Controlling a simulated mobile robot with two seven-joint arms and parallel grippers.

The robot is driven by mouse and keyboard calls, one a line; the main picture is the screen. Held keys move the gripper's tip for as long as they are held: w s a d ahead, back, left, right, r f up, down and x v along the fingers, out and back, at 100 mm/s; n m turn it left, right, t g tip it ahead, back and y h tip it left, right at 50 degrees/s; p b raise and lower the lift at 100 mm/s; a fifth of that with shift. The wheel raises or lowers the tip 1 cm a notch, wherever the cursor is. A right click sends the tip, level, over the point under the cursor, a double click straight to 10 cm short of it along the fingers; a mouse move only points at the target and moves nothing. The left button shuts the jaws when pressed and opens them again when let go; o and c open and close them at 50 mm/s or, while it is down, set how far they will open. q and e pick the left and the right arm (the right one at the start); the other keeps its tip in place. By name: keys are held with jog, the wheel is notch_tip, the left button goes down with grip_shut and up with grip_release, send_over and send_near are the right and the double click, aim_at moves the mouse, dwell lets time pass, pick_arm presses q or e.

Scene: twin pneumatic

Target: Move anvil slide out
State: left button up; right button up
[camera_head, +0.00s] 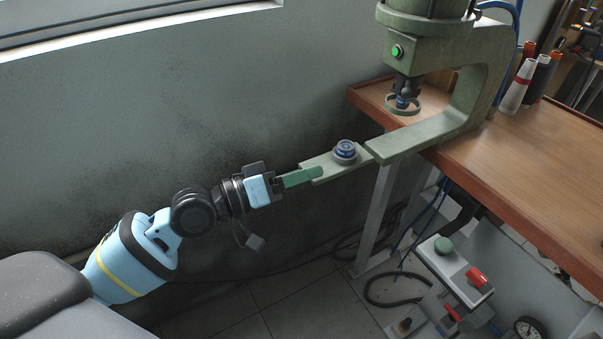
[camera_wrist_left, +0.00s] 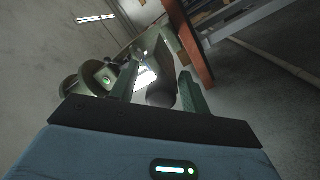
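The anvil slide (camera_head: 325,166) is a flat green bar sticking out to the left from the press's lower arm (camera_head: 400,143). The round anvil (camera_head: 345,150), with a blue ring, sits on it, clear of the upper die (camera_head: 403,102). My left gripper (camera_head: 305,178) is at the slide's outer end, its green finger overlapping that end. In the left wrist view the two fingers (camera_wrist_left: 160,88) stand apart with a dark rounded part (camera_wrist_left: 161,93) between them; firm contact on both sides does not show. My right gripper is not in view.
Below are a control box with buttons (camera_head: 455,268) and a gauge (camera_head: 528,328). Cables (camera_head: 390,290) lie on the floor. A wall (camera_head: 200,110) runs behind my arm.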

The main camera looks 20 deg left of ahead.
pick_arm(q)
jog(key=b+v, duration=0.2)
jog(key=v, duration=0.5)
jog(key=shift+s+a, duration=0.25)
jog(key=shift+s, duration=0.05)
dwell(0.3)
